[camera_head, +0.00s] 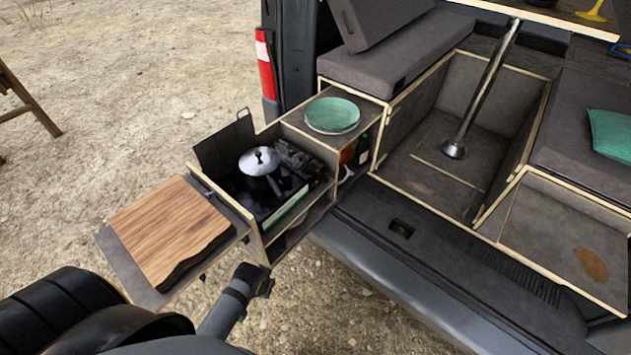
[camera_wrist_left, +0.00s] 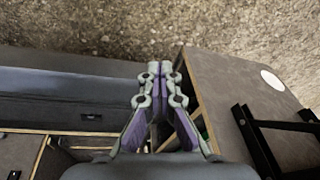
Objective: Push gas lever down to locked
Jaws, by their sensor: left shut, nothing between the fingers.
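No gas lever can be made out clearly in either view. The camping stove (camera_head: 292,208) sits in the pulled-out kitchen box, with a lidded metal pot (camera_head: 260,163) on it. Any lever there is hidden or too small to tell. My left gripper (camera_wrist_left: 160,70) is shut and empty in the left wrist view, in front of the gravel and near the edge of a grey wood-edged panel (camera_wrist_left: 238,98). In the head view my left arm reaches in below the front corner of the kitchen box, and its fingers are not clearly visible. My right gripper is not in view.
A wooden cutting board (camera_head: 168,228) lies on a side shelf left of the kitchen box. A green plate stack (camera_head: 332,115) stands on the cabinet behind. The van bumper (camera_head: 400,285) runs right of my arm. Open gravel (camera_head: 310,315) lies below.

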